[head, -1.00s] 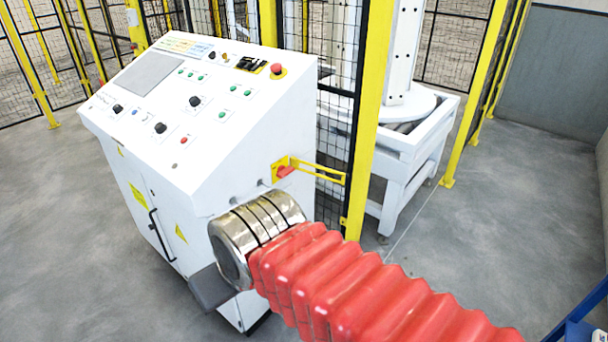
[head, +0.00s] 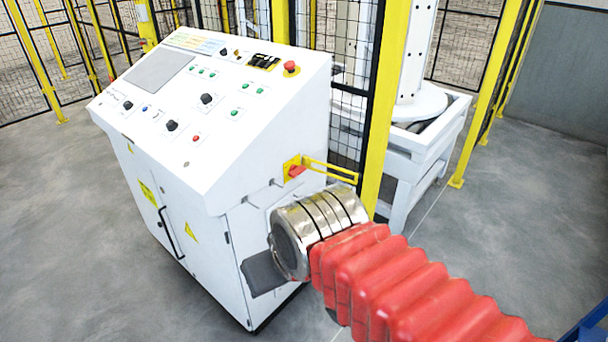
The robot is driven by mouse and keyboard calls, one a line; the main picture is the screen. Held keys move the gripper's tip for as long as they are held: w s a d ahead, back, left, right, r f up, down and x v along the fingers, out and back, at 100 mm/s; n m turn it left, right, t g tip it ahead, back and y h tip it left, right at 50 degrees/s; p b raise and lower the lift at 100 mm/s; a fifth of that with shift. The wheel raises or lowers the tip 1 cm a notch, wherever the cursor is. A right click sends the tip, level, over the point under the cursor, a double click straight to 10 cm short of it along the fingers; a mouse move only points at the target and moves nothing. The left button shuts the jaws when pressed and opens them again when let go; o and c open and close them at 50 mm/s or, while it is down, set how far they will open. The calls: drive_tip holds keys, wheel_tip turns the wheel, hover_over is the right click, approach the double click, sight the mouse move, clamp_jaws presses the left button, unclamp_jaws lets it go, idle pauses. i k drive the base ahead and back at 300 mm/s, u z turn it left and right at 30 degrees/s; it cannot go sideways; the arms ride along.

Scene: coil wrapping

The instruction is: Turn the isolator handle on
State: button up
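The isolator handle (head: 297,171) is small and red, on a yellow plate on the right side of the white control cabinet (head: 262,148). A yellow bracket (head: 335,174) sticks out to the right beside it. My arm, in a red ribbed sleeve with a silver wrist, reaches in from the lower right. My gripper (head: 266,275) shows only as a dark grey piece at the wrist's left end, below and left of the handle. It looks apart from the handle. Its fingertips cannot be made out, so I cannot tell whether it is open.
The cabinet's sloping top carries a screen (head: 160,70), several knobs and buttons, and a red emergency stop (head: 291,67). A yellow fence post (head: 387,100) and black mesh stand behind the handle. A white machine (head: 425,135) stands beyond. Grey floor is clear at left.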

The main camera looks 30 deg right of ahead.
sight(294, 171)
drive_tip(key=u, duration=0.05)
drive_tip(key=i, duration=1)
drive_tip(key=z, duration=0.05)
